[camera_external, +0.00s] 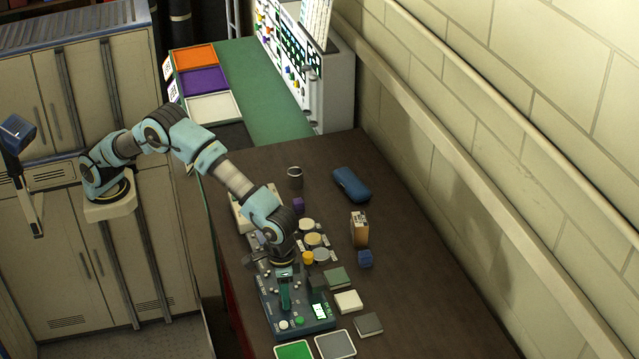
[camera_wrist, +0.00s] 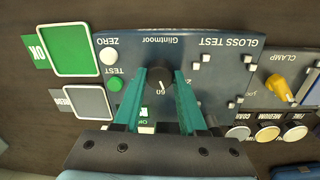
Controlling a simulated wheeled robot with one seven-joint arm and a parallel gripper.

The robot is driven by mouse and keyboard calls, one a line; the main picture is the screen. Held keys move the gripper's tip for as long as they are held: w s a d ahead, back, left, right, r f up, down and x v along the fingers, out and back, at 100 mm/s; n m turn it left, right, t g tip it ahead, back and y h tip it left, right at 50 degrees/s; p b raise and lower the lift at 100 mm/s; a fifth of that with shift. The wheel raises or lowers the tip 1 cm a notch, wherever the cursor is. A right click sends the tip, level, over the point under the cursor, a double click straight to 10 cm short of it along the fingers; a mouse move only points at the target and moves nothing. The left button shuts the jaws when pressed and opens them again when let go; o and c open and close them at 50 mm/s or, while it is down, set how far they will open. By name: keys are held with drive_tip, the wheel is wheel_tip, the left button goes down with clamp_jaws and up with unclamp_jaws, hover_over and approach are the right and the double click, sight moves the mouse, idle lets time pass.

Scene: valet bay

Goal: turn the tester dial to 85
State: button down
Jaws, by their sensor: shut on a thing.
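The tester (camera_external: 268,312) is a blue-grey panel at the front of the dark bench; in the wrist view the panel (camera_wrist: 215,85) appears upside down, marked GLOSS TEST and Glintmoor. Its dark dial (camera_wrist: 158,72) has a pale mark and sits between the teal fingers of my gripper (camera_wrist: 159,76). My gripper is shut on the dial, and it also shows over the tester in the external view (camera_external: 285,295). A number by the dial looks like 60, but the fingers hide part of the scale, so I cannot tell the exact setting.
White ZERO (camera_wrist: 108,56) and green TEST (camera_wrist: 116,84) buttons lie beside the dial. A lit display (camera_external: 320,311) is on the tester. A yellow clamp lever (camera_wrist: 280,88) and round pads (camera_wrist: 268,132) are nearby. Green (camera_wrist: 84,48) and grey (camera_wrist: 88,102) trays adjoin the tester.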

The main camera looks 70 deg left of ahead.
drive_tip(key=m, duration=0.7)
drive_tip(key=shift+d+p, duration=0.1)
drive_tip(key=shift+p, duration=0.2)
drive_tip(key=m, duration=0.4)
drive_tip(key=shift+g, duration=0.3)
drive_tip(key=shift+w+m+p, duration=0.1)
drive_tip(key=shift+m+p, duration=0.3)
drive_tip(key=shift+m, duration=1.4)
drive_tip(key=shift+c, duration=2.3)
unclamp_jaws()
wheel_tip(320, 180, up, 11)
drive_tip(key=b, duration=0.2)
drive_tip(key=shift+w+y+b, duration=0.2)
drive_tip(key=shift+y+b, duration=0.1)
drive_tip(key=shift+b, duration=0.05)
drive_tip(key=shift+f, duration=0.1)
